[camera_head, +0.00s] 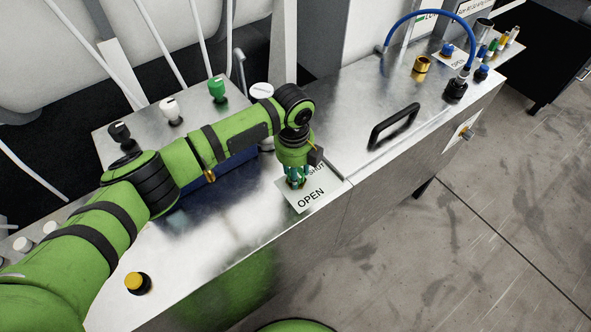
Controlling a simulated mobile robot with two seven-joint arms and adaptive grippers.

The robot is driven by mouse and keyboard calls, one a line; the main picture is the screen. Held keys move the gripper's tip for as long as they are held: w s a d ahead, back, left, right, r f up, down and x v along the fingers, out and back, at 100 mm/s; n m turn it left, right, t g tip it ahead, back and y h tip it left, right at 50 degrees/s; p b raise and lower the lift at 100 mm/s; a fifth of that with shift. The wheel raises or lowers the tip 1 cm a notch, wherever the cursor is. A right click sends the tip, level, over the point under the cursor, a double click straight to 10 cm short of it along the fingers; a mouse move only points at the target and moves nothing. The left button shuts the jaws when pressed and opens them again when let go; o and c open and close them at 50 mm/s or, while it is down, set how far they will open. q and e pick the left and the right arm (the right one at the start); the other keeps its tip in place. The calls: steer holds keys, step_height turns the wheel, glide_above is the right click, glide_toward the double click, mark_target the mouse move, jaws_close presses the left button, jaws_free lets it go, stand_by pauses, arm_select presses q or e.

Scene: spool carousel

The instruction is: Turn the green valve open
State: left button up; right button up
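My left arm comes in from the left, and its gripper (295,181) points down over a white plate (313,200) lettered OPEN and SHUT on the metal bench top. Small green-teal parts show among the fingertips, low over the plate. I cannot tell which of them belong to a valve and which to the gripper, nor whether the fingers are open or shut. The valve's handle and its angle are mostly hidden by the gripper. A separate green-topped knob (217,88) stands on the rear panel. My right gripper is not in view.
White (171,110) and black (121,133) knobs stand beside the green knob. A yellow button (135,281) is at front left. A black handle (394,126), brass fitting (422,64) and blue hose (428,13) are to the right. Bare bench lies in front of the arm.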

arm_select(q)
steer(key=shift+s+f, duration=0.1)
steer(key=shift+s, duration=0.05)
steer(key=o, duration=1.1)
steer(key=shift+o, duration=0.2)
steer(key=shift+d, duration=0.1)
steer(key=shift+r, duration=0.4)
step_height(320, 180, up, 11)
steer(key=shift+r, duration=0.15)
